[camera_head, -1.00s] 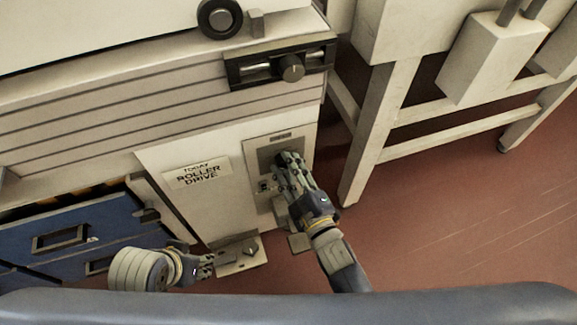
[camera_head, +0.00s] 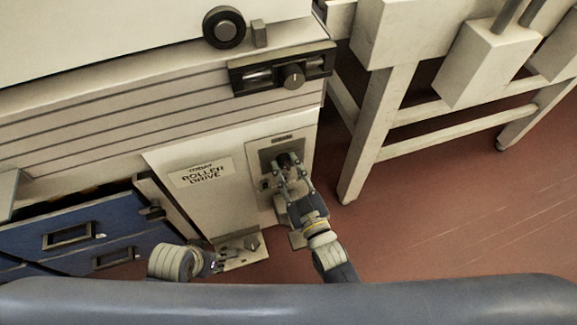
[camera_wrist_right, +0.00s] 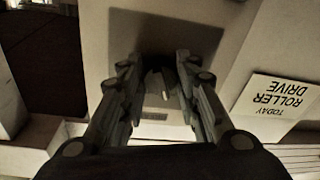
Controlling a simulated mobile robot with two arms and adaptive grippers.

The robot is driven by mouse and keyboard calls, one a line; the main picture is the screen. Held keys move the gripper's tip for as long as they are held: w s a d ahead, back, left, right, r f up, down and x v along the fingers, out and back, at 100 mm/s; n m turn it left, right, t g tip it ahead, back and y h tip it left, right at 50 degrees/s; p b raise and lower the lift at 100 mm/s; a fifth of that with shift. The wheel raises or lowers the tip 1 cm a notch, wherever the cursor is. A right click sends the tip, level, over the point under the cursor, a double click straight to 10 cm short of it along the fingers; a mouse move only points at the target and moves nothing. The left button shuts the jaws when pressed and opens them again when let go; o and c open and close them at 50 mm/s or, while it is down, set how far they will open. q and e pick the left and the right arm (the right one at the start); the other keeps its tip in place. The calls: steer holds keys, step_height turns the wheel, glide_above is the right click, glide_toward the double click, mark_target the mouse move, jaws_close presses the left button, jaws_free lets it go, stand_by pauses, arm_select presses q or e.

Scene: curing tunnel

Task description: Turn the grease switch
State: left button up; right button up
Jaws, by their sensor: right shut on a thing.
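The switch is a dark knob (camera_head: 287,160) on a grey plate (camera_head: 262,150) on the front of the cream machine panel. My right gripper (camera_head: 286,168) reaches up to it and its fingers are closed around the knob, which they partly hide. In the right wrist view the two fingers (camera_wrist_right: 157,75) flank the knob, which is dim there. My left gripper (camera_head: 226,259) is low at the left, near a small cream ledge with a dark knob (camera_head: 252,242). Its fingers are too small to tell open from shut.
A "Today Roller Drive" sign (camera_head: 201,173) is left of the switch plate. Blue drawers (camera_head: 75,238) stand at the left. A dark panel with a round knob (camera_head: 293,75) is above. A cream stand (camera_head: 369,135) is at the right, with open red floor (camera_head: 450,220) below.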

arm_select(q)
steer(key=shift+f, duration=0.35)
arm_select(e)
steer(key=shift+m, duration=0.3)
steer(key=o, duration=1.1)
steer(key=shift+c, duration=0.2)
steer(key=v, duration=1.2)
